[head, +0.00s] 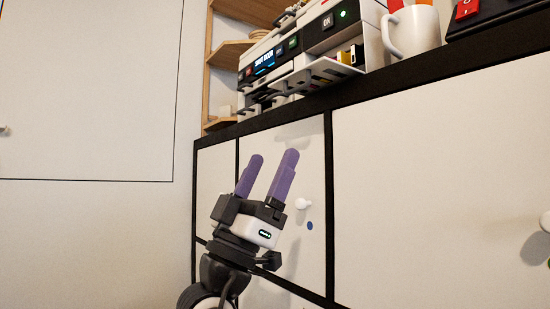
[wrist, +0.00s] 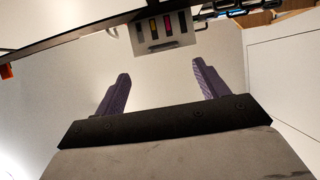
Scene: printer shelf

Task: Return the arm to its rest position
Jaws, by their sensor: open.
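My gripper (head: 270,178) is in front of the white cabinet doors in the head view, below the dark countertop edge. Its two purple fingers point up and are spread apart with nothing between them. In the wrist view my gripper (wrist: 160,88) also shows open and empty. The printer (head: 300,52) stands on the countertop above and beyond my gripper. Its open front part with several coloured cartridges (wrist: 165,28) shows at the top of the wrist view. The gripper looks clear of the printer.
The dark countertop edge (head: 300,106) runs above the cabinet (head: 420,190). White round knobs (head: 303,204) stick out from the doors. A white mug (head: 411,32) stands right of the printer. A wooden shelf (head: 228,55) is behind left. A plain white wall panel (head: 90,100) fills the left.

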